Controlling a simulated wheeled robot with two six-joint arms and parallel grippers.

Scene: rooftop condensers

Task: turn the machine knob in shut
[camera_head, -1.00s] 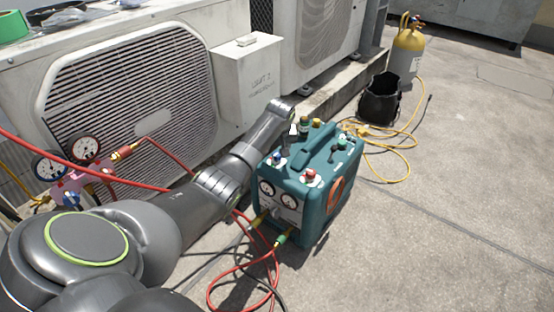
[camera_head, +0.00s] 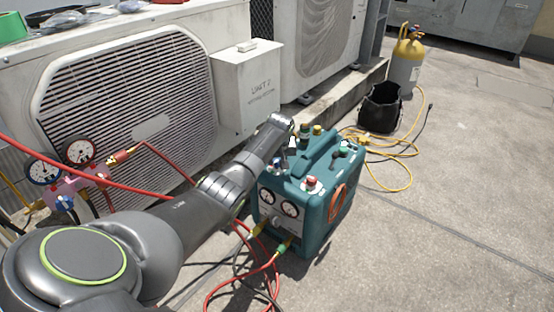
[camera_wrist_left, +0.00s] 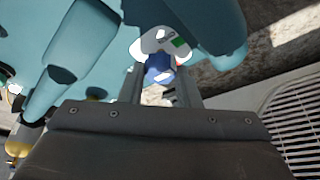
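The teal machine (camera_head: 318,230) stands upright on the concrete, with two gauges on its front and coloured knobs on top. A blue knob (camera_head: 276,162) sits at its left front top and a red knob (camera_head: 312,184) to the right of it. My left gripper (camera_head: 291,147) is over the machine's top, pointing down beside the handle. My right gripper is not in view.
A white condenser (camera_head: 130,110) and a box (camera_head: 247,90) stand behind my left arm. Pink manifold gauges (camera_head: 72,185) and red hoses (camera_head: 215,290) are at left. The right floor is clear.

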